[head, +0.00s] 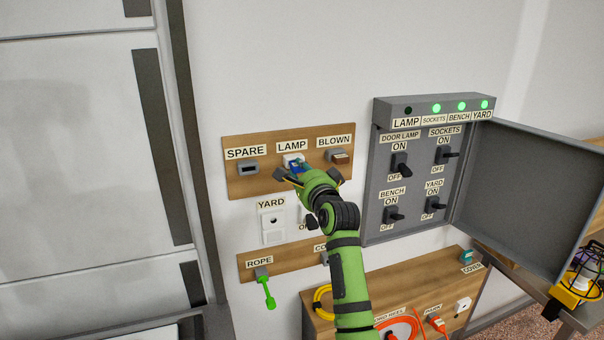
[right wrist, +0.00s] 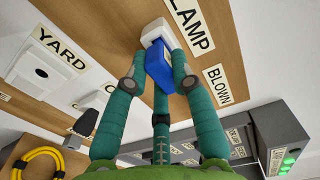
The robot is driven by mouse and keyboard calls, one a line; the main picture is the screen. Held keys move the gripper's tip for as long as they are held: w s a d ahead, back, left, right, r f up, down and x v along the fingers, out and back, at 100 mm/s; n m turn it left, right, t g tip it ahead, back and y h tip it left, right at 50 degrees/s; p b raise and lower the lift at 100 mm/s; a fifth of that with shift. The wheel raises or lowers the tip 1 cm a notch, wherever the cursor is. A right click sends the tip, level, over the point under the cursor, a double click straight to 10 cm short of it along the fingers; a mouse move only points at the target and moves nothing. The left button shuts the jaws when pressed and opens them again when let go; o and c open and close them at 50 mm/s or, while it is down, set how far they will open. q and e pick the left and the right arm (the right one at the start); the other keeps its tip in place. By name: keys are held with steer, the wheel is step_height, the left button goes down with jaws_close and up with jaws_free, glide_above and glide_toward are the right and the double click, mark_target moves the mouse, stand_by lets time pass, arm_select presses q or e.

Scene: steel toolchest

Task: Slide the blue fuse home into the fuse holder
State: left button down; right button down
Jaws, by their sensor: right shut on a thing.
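The white fuse holder (head: 291,159) under the LAMP label is on the upper wooden board, and it also shows in the right wrist view (right wrist: 154,33). The blue fuse (right wrist: 158,68) is at the holder's mouth, lined up with it; how deep it sits I cannot tell. In the head view only a bit of the fuse (head: 296,168) shows behind my gripper. My right gripper (right wrist: 160,78) is shut on the blue fuse, with fingers on both sides of it. My left gripper is not in view.
Beside the LAMP holder are the SPARE holder (head: 248,168) and the BLOWN holder (head: 339,157) with a brown piece in it. A grey switch box (head: 415,180) with its door (head: 520,195) open stands to the right.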

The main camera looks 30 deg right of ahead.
steer(key=shift+w+d, duration=0.1)
steer(key=shift+w, duration=0.35)
steer(key=c, duration=1)
jaws_free()
steer(key=v, duration=1.2)
